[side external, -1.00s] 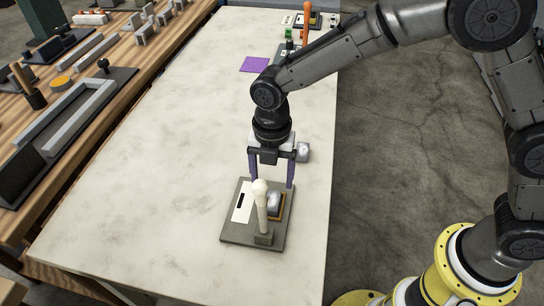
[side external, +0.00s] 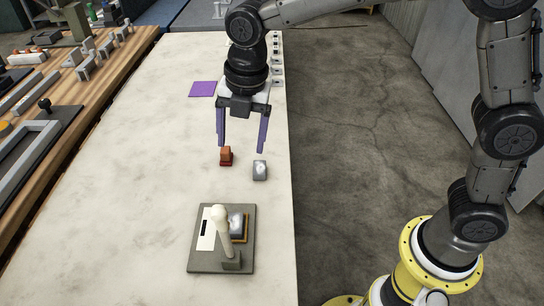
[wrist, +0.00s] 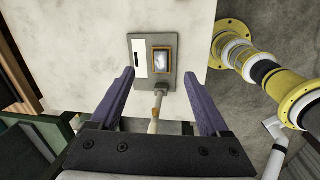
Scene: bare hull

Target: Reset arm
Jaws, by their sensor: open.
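My gripper (side external: 241,147) is open and empty, with purple fingers pointing down. It is raised above the table (side external: 130,190), on the far side of a grey plate device. The device (side external: 207,262) carries a pale lever with a round knob (side external: 219,213), a white panel with a black slot, and an orange-framed pad with a silvery piece (side external: 237,225) on it. In the wrist view the device (wrist: 140,80) lies beyond my open fingers (wrist: 158,77), and the lever points toward the gripper. Nothing is between the fingers.
A purple square (side external: 203,89) lies farther back. A wooden bench (side external: 75,110) with parts runs along the left. The table's left middle is clear.

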